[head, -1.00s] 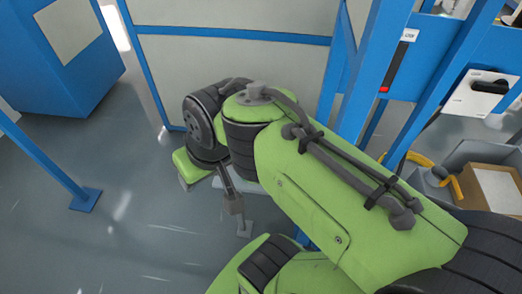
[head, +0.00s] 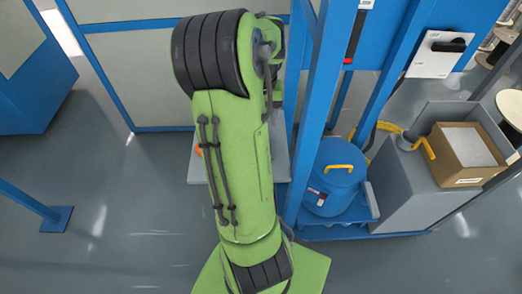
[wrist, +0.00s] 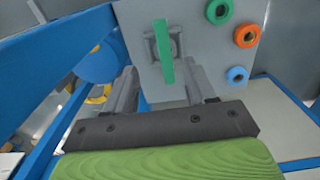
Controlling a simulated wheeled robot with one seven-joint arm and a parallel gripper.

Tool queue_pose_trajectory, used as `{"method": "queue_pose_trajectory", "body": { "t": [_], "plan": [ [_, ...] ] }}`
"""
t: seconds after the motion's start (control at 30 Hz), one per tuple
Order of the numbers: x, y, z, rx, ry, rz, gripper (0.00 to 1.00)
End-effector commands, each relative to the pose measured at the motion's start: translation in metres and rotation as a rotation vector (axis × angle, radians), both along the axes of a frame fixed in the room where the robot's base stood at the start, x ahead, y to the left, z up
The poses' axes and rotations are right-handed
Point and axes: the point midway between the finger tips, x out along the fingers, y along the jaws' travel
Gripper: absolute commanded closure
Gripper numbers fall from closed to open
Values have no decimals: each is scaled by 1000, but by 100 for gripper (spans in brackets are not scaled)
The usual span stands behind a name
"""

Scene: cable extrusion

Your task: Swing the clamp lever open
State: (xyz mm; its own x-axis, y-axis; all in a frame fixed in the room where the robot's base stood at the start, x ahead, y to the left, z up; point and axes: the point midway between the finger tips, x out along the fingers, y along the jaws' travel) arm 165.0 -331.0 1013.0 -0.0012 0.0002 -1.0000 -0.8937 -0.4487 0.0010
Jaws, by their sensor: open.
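A green upright bar (wrist: 164,45), which looks like the clamp lever, stands on a dark square mount on a grey panel (wrist: 205,60) in the wrist view. My gripper (wrist: 163,76) is open, its two grey fingers pointing toward the panel, one on each side of the bar's lower end in the picture. I see no contact with the bar; the exact depth gap cannot be told. In the head view my green arm covers the gripper and the bar.
Green (wrist: 217,11), orange (wrist: 246,36) and blue (wrist: 237,76) rings sit on the panel's right. A blue drum (head: 333,180) and a grey bin with a cardboard box (head: 466,155) stand right of my arm, beyond blue posts.

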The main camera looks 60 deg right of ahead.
Motion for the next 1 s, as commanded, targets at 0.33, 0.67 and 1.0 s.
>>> {"method": "queue_pose_trajectory", "body": {
  "t": [0.33,0.67,1.0],
  "plan": [
    [1,2,-87,5,3,3,45],
    [1,2,-147,2,0,5,45],
    [2,2,-150,0,-2,6,49]
  ]
}}
